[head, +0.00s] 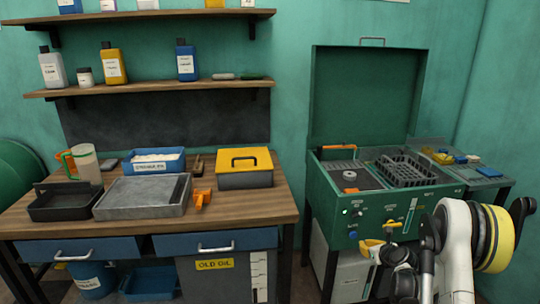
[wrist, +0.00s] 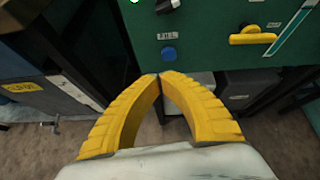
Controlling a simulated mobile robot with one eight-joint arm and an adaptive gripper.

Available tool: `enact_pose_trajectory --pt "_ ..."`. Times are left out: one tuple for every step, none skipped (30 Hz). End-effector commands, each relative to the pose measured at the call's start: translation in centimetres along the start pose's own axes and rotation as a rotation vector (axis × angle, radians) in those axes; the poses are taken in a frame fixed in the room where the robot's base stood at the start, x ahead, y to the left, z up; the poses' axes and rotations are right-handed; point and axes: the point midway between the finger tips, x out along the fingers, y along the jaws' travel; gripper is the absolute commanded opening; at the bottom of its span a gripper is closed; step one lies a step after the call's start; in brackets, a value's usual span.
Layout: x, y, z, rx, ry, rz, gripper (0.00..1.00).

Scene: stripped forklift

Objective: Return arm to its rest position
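My gripper (head: 371,248) shows at the lower right of the head view, with yellow fingers, in front of the green parts washer. In the wrist view my gripper (wrist: 159,76) has its two yellow ribbed fingers curving together, with the tips meeting. Nothing shows between the fingers. My white arm folds up at the right edge of the head view. The parts washer (head: 325,200) has its lid (head: 362,100) raised; its front panel (wrist: 215,45) with a blue button (wrist: 169,53) and a yellow handle (wrist: 252,37) lies beyond the fingertips.
A wooden workbench (head: 240,220) on the left holds a yellow-lidded box (head: 245,165), a grey tray (head: 140,197) and a blue box (head: 155,160). A black basket (head: 402,168) sits in the open washer. An old oil bin (head: 215,280) stands under the bench. Some bare floor (wrist: 50,150) shows below my gripper.

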Motion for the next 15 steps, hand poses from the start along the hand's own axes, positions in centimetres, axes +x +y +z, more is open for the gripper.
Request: enact_pose_trajectory --pt "-0.9 0.9 1.7 -0.068 0.01 0.011 0.0" --pt "-1.6 1.5 2.7 -0.124 0.018 0.017 0.0" --pt "-2.6 2.4 4.3 -0.209 0.03 0.028 0.0" --pt "-3.6 3.2 5.5 -0.28 0.039 0.036 0.0" --pt "-4.6 4.0 6.6 -0.353 0.048 0.045 0.0" --pt "-6.0 5.1 8.1 -0.455 0.06 0.06 0.0" --pt "-7.1 5.9 9.1 -0.529 0.069 0.07 0.0" --pt "-8.2 6.8 10.0 -0.603 0.076 0.082 0.0" --pt "-9.8 7.9 11.1 -0.704 0.086 0.096 0.0" --pt "-11.0 8.8 11.9 -0.778 0.092 0.108 0.0" --pt "-12.2 9.7 12.6 -0.854 0.098 0.12 0.0" --pt "-13.9 10.8 13.3 -0.954 0.105 0.138 0.0" --pt "-15.2 11.7 13.9 -1.028 0.109 0.151 0.0" --pt "-16.6 12.6 14.3 -1.103 0.114 0.164 0.0" --pt "-18.3 13.7 14.8 -1.203 0.118 0.182 0.0"
